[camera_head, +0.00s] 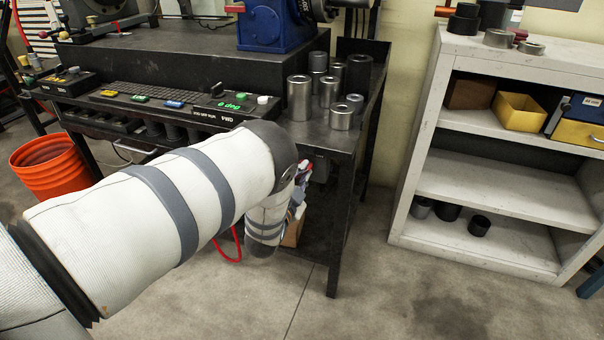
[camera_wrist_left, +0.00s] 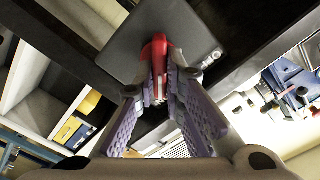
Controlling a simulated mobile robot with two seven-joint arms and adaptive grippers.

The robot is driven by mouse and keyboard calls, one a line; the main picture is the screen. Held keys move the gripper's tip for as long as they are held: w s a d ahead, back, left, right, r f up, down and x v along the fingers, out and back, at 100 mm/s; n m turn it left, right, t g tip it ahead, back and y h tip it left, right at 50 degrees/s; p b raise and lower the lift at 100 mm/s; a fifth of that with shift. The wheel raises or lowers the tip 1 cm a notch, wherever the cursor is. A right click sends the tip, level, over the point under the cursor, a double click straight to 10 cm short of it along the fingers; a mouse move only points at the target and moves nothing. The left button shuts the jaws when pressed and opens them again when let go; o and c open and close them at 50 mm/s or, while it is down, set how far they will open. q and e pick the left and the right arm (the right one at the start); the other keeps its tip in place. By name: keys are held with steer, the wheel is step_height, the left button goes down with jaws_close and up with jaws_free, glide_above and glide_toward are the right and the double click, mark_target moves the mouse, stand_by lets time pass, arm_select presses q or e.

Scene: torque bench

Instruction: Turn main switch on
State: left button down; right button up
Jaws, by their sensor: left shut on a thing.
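The main switch shows in the left wrist view as a red lever (camera_wrist_left: 159,48) on a flat grey box (camera_wrist_left: 128,45) under the dark bench. My left gripper (camera_wrist_left: 158,90) has its two purple-padded fingers on either side of the lever, shut on its near end. In the head view my white left arm covers most of this spot. Only a bit of the left gripper (camera_head: 301,187) shows past the wrist, beside the bench leg, and the lever cannot be made out there. My right gripper is in neither view.
The dark bench (camera_head: 345,140) carries metal cylinders (camera_head: 299,98) and a control strip (camera_head: 150,101) with a green display. An orange bucket (camera_head: 52,167) stands at left. A grey shelf unit (camera_head: 497,190) stands at right. Floor between bench and shelf is clear. A red cable (camera_head: 233,246) hangs below my arm.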

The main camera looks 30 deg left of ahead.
arm_select(q)
steer(key=shift+s+f, duration=0.1)
steer(key=shift+f, duration=0.1)
steer(key=c, duration=1.7)
jaws_free()
steer(key=shift+r, duration=0.1)
steer(key=v, duration=1.2)
